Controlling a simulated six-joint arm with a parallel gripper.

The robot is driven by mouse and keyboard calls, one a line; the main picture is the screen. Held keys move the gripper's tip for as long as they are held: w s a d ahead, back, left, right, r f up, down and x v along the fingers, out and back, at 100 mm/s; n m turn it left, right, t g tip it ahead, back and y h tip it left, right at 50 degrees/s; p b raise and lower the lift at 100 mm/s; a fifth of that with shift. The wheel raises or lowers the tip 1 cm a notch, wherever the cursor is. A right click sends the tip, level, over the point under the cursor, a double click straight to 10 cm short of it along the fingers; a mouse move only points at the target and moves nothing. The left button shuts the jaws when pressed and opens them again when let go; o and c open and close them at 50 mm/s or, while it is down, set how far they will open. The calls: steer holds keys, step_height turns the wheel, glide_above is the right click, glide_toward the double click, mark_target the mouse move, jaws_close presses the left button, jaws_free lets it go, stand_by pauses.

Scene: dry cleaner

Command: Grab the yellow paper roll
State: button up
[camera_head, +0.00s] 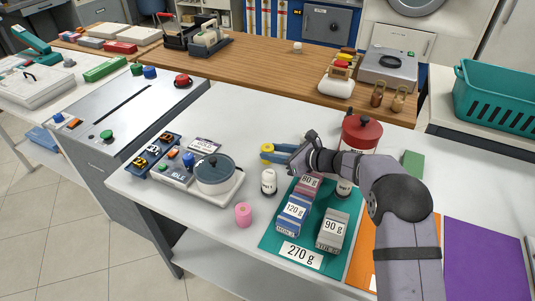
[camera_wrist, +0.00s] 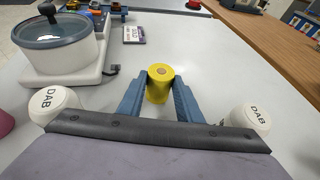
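The yellow paper roll (camera_wrist: 160,85) stands upright in the wrist view, between the two blue fingers of my gripper (camera_wrist: 160,92). The fingers lie along its left and right sides, with almost no gap showing. I cannot tell whether they press on it. In the head view the yellow roll (camera_head: 266,148) is at the left end of my gripper (camera_head: 272,152), above the white table, partly covered by a finger. Whether its base touches the table is unclear.
Two white DAB bottles (camera_wrist: 55,103) (camera_wrist: 250,120) flank the gripper. A grey-blue pot (camera_head: 215,172) stands on a white device at left, and a pink roll (camera_head: 243,215) in front. Weight-labelled blocks (camera_head: 293,213) sit on a teal mat (camera_head: 272,240).

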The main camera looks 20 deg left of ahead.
step_height(320, 180, up, 10)
stand_by(0.8)
steer(key=shift+r, duration=0.1)
